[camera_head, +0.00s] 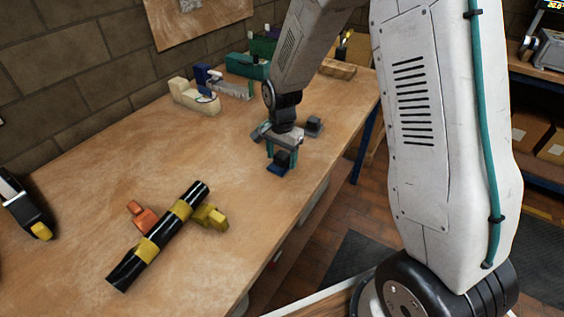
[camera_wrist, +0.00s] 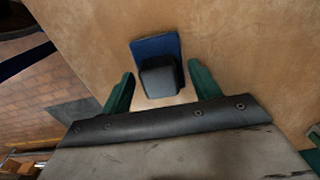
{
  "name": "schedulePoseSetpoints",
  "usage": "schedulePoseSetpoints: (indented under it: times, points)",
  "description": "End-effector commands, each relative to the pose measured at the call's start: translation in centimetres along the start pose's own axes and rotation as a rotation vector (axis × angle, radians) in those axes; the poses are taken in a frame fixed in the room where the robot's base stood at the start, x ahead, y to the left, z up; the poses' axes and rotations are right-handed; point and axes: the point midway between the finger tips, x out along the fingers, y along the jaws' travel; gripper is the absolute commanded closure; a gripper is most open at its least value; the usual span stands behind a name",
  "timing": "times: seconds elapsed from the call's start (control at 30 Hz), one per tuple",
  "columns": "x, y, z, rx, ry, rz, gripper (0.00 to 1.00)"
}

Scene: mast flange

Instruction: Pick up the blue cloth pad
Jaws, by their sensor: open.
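The blue cloth pad (camera_wrist: 156,48) lies on the wooden table, with a dark grey block-like part (camera_wrist: 158,78) on its near end. In the head view the pad (camera_head: 277,170) shows at the table's right side, just below my gripper (camera_head: 282,155). In the wrist view my gripper (camera_wrist: 160,90) is open, its two green fingers standing apart on either side of the dark block. I see a gap between each finger and the block. The gripper holds nothing. Part of the pad is hidden by the dark block.
The wooden table (camera_head: 110,150) carries a black and yellow cylinder (camera_head: 160,235) in front, beside an orange piece (camera_head: 142,216) and a yellow piece (camera_head: 210,217). A small dark object (camera_head: 314,126) stands close behind the gripper. A cream block (camera_head: 194,97) stands further back. The table's right edge is near.

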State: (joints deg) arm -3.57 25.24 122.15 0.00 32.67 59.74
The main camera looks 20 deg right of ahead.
Motion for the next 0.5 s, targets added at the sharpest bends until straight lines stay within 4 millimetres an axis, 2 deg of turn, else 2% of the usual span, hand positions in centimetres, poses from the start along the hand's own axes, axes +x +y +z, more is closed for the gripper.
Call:
schedulePoseSetpoints:
  times: [0.23, 0.27, 0.4, 0.43, 0.5]
  points:
    - [0.27, -0.03, 0.00, -0.001, 0.001, -0.001, 0.38]
    - [0.26, -0.03, 0.00, -0.001, 0.001, -0.001, 0.41]
    - [0.26, -0.02, 0.01, -0.001, 0.001, -0.001, 0.80]
    - [0.26, -0.02, 0.01, -0.001, 0.001, -0.001, 0.87]
    - [0.27, -0.02, 0.01, -0.001, 0.000, -0.001, 0.87]
